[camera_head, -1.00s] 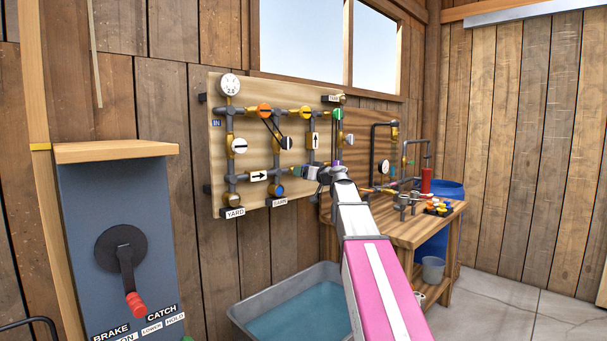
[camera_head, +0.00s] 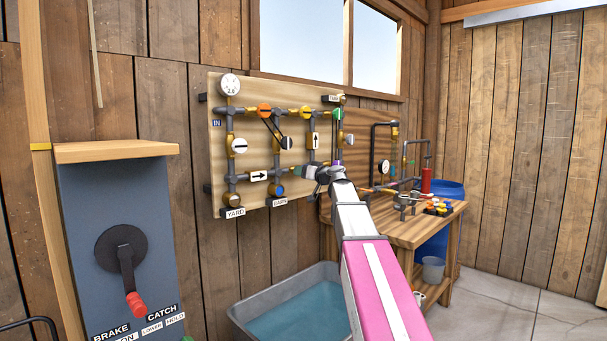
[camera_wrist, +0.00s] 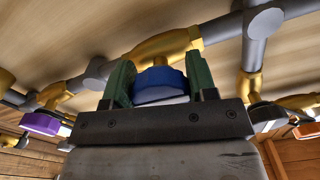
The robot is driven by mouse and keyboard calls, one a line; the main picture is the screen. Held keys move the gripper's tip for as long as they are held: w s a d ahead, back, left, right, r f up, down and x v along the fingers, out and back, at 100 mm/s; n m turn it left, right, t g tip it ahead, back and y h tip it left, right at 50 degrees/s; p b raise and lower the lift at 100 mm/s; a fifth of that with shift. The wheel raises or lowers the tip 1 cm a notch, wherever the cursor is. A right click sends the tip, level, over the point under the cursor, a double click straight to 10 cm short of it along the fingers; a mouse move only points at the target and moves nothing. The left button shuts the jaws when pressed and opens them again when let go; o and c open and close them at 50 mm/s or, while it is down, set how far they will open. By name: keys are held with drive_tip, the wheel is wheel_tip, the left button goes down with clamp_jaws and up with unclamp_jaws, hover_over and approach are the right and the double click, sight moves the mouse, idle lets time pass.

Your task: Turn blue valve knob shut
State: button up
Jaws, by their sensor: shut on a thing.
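In the wrist view, the blue valve knob (camera_wrist: 158,86) sits between the two green fingers of my gripper (camera_wrist: 158,82). The fingers are closed on its sides. Its yellow brass body (camera_wrist: 165,45) joins the grey pipe behind it. In the head view my gripper (camera_head: 299,171) reaches the lower right of the wooden valve board (camera_head: 215,95), where it and my wrist hide much of what it holds. A small blue part (camera_head: 279,190) shows just above the BARN label; I cannot tell whether it is the held knob.
A purple knob (camera_wrist: 41,124) and an orange knob (camera_wrist: 306,131) flank my gripper in the wrist view. Other valves, including an orange one (camera_head: 264,110), and pipes crowd the board. Below are a water trough (camera_head: 240,308) and a workbench (camera_head: 425,222) at right.

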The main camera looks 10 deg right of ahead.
drive_tip(key=shift+s+a+r+m, duration=0.1)
drive_tip(key=shift+r+m, duration=0.05)
drive_tip(key=shift+m, duration=4.2)
drive_tip(key=shift+s+r+m, duration=0.1)
drive_tip(key=shift+m, duration=4.25)
drive_tip(key=o, duration=0.9)
drive_tip(key=shift+o, duration=0.2)
drive_tip(key=v, duration=1)
drive_tip(key=shift+s+d, duration=0.25)
